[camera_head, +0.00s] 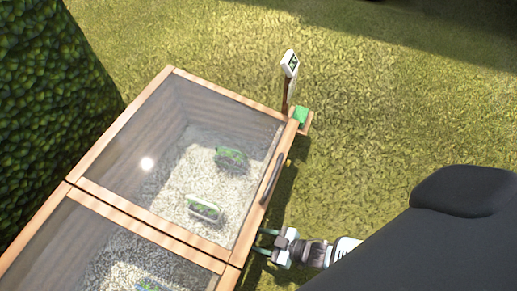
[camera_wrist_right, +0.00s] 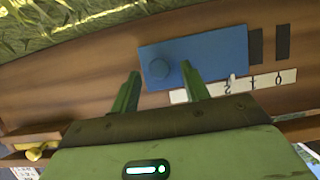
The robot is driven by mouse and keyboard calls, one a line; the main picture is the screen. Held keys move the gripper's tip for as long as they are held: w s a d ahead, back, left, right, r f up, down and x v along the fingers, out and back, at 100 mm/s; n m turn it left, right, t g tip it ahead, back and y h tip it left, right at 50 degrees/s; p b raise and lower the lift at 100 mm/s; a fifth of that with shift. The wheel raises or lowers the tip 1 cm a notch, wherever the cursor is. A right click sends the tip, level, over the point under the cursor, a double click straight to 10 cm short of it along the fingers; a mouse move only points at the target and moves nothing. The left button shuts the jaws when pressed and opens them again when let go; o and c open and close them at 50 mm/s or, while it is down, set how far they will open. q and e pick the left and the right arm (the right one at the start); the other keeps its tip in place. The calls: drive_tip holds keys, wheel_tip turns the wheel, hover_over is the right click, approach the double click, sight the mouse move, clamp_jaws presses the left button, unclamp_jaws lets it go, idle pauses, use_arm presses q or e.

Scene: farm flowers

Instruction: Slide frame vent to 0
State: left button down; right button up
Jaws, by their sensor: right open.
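The frame vent is a blue sliding plate (camera_wrist_right: 205,58) with a round blue knob (camera_wrist_right: 158,69), on the wooden side of the cold frame in the right wrist view. A white scale strip (camera_wrist_right: 262,82) below it bears marks, with 0 towards its right end; the plate's right edge lies left of the 0. My right gripper (camera_wrist_right: 160,68) is open, its green fingers on either side of the knob in the picture; I cannot tell whether they touch it. In the head view the right gripper (camera_head: 266,241) is beside the frame's right wall. The vent is hidden there. My left gripper is not seen.
Two dark vent slots (camera_wrist_right: 270,45) show uncovered right of the plate. The glazed lids (camera_head: 170,160) are closed over gravel and plants. A handle (camera_head: 273,180) sits on the lid's edge. A post with a white display (camera_head: 290,63) stands at the corner. Grass (camera_head: 400,110) lies open to the right.

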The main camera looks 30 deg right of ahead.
drive_tip(key=shift+w+a+f, duration=0.25)
drive_tip(key=shift+w+a, duration=0.15)
drive_tip(key=shift+w, duration=0.15)
drive_tip(key=shift+s, duration=0.1)
clamp_jaws()
